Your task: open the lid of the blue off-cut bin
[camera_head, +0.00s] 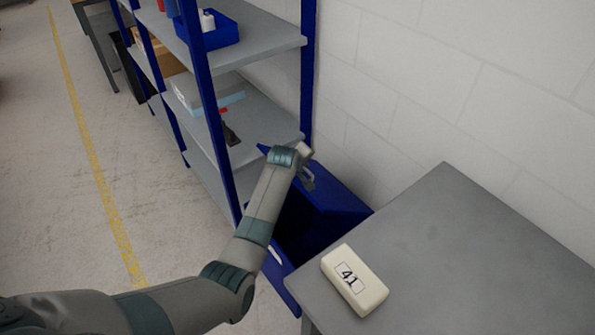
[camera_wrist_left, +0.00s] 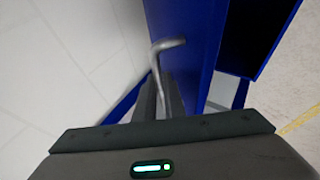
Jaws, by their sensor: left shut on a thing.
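The blue off-cut bin (camera_head: 276,268) stands on the floor between the shelf rack and the grey table. Its lid (camera_head: 340,192) appears raised toward the wall, with the dark inside of the bin showing below it. My left gripper (camera_head: 306,178) is at the lid, shut on its bent metal handle. In the left wrist view the handle (camera_wrist_left: 170,44) runs between the fingers of my left gripper (camera_wrist_left: 160,92), with the blue lid (camera_wrist_left: 188,22) right behind it. My left arm hides part of the bin. My right gripper is not in view.
The grey table (camera_head: 450,250) is close on the right, with a cream foam block (camera_head: 354,280) marked 41 near its left edge. The shelf rack (camera_head: 222,135) with blue posts stands left of the bin. A pale block wall (camera_head: 430,80) is behind. Open floor lies left.

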